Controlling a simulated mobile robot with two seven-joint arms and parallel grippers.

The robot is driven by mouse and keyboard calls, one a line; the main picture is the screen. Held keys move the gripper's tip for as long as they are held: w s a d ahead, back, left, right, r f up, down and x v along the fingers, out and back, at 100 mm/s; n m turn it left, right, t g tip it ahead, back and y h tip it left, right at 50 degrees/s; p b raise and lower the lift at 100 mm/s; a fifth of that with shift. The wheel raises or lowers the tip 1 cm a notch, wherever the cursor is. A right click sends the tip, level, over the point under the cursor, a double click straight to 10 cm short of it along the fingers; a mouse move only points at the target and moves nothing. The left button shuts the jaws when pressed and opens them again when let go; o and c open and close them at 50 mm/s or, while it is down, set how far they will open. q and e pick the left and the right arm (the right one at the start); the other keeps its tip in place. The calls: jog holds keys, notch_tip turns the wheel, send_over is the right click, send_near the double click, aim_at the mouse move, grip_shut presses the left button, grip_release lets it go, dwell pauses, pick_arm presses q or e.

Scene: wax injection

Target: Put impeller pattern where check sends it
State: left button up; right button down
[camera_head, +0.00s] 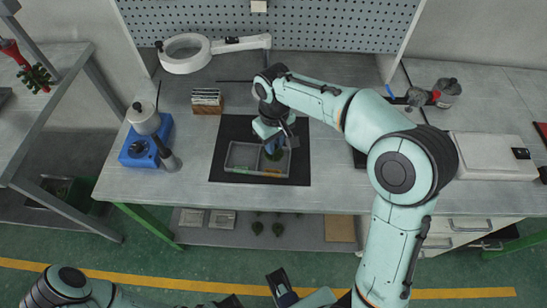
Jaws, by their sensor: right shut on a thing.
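A two-compartment grey tray (228,157) lies on a black mat (222,136) in the middle of the bench. Its left compartment has a green mark at the front, and its right one an orange-yellow mark. My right gripper (273,146) is shut on the dark green impeller pattern (273,154), at the right compartment. The gripper hides part of the pattern; I cannot tell whether it touches the tray floor. My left gripper (282,286) seems to show at the bottom edge, away from the bench; its jaws are unclear.
A blue device (136,153) with a white pot and a ring magnifier lamp (185,54) stand to the left. A wooden rack (206,102) stands behind the mat. A pale flat box (490,157) lies at right. Several dark green pieces (257,228) lie on the lower shelf.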

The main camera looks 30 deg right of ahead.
notch_tip(320, 180, down, 6)
jog(key=shift+f+b, duration=0.25)
jog(key=shift+b, duration=0.2)
jog(key=shift+s+f, duration=0.2)
jog(key=shift+f, duration=0.1)
jog(key=c, duration=0.7)
grip_release()
jog(key=shift+w, duration=0.15)
jog(key=shift+r, duration=0.1)
notch_tip(320, 180, up, 12)
jog(key=shift+r+p, duration=0.1)
jog(key=shift+p, duration=0.9)
